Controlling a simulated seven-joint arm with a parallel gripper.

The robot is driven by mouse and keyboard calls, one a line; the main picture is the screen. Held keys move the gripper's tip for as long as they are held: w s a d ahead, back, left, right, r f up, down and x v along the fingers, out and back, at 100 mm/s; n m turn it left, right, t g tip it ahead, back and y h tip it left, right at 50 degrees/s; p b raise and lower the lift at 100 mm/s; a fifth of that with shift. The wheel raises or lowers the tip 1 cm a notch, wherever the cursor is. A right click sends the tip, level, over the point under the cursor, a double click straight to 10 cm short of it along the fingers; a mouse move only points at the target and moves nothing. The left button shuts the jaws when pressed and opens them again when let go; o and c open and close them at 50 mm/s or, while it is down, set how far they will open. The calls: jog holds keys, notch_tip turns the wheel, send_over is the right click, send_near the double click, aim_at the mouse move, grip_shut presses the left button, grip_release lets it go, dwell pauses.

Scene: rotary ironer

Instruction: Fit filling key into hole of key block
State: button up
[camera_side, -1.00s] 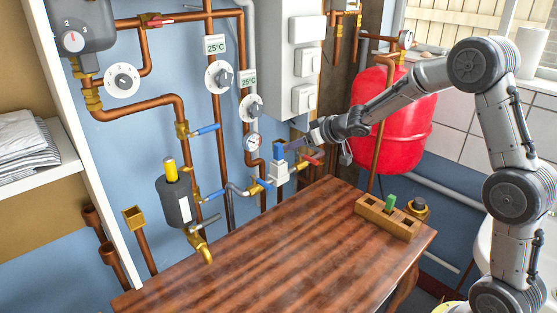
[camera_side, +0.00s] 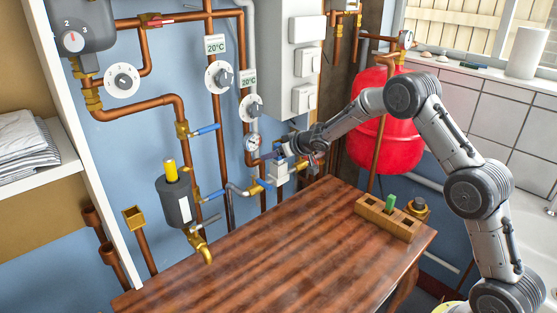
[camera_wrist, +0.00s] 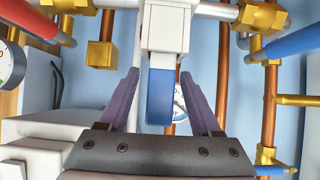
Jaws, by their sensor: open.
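The white key block (camera_side: 278,172) sits on the pipework at the back edge of the table. In the wrist view the key block (camera_wrist: 168,30) is at top centre, with the blue filling key (camera_wrist: 160,98) meeting its near end. How deep the key sits in the hole cannot be seen. My gripper (camera_wrist: 160,76) is open, with one purple finger on each side of the blue key and gaps visible between. In the side view my gripper (camera_side: 286,152) is at the top of the block and mostly hides the key.
A wooden holder (camera_side: 372,214) with a green piece (camera_side: 390,202) stands at the table's right end, beside a brass fitting (camera_side: 418,208). The wooden table (camera_side: 260,240) is mostly clear.

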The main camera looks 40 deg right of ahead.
jog(key=shift+w+f, duration=0.3)
jog(key=shift+w, duration=0.15)
grip_shut()
jog(key=shift+r, duration=0.1)
notch_tip(320, 180, up, 10)
dwell(1.4)
